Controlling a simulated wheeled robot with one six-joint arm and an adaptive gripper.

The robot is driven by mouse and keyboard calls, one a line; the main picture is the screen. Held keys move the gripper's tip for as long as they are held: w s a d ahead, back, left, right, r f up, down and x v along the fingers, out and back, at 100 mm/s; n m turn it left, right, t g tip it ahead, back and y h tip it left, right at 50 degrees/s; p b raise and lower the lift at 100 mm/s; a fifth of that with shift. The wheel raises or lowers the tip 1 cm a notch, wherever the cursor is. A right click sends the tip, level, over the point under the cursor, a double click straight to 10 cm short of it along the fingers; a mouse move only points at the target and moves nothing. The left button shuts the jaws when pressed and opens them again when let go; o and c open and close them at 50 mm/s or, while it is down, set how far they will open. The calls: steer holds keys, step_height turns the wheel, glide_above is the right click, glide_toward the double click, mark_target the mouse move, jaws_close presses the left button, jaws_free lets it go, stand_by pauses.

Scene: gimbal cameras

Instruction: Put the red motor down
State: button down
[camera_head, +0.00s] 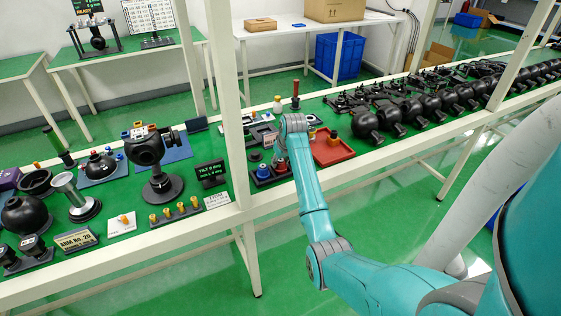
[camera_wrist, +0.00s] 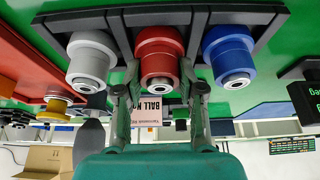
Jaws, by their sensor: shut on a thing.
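The red motor (camera_wrist: 160,52) is between the fingers of my gripper (camera_wrist: 160,80), which is shut on it. It is in line with a grey motor (camera_wrist: 90,58) on its left and a blue motor (camera_wrist: 230,55) on its right in the wrist view, which looks upside down. All three are at a dark rack (camera_wrist: 265,22); I cannot tell whether the red one touches the rack. In the head view my gripper (camera_head: 281,160) is over the rack, beside the blue motor (camera_head: 263,172), and my arm hides part of it.
A red tray (camera_head: 333,150) lies just right of the rack. A black tilt display (camera_head: 210,171) and a camera ball on a round stand (camera_head: 162,187) are to the left. Several black camera balls (camera_head: 400,110) line the bench at right. A white post (camera_head: 233,110) stands close by.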

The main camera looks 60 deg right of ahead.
steer(key=c, duration=0.7)
jaws_free()
steer(key=shift+f, duration=0.1)
steer(key=v, duration=1.2)
steer(key=shift+s, duration=0.1)
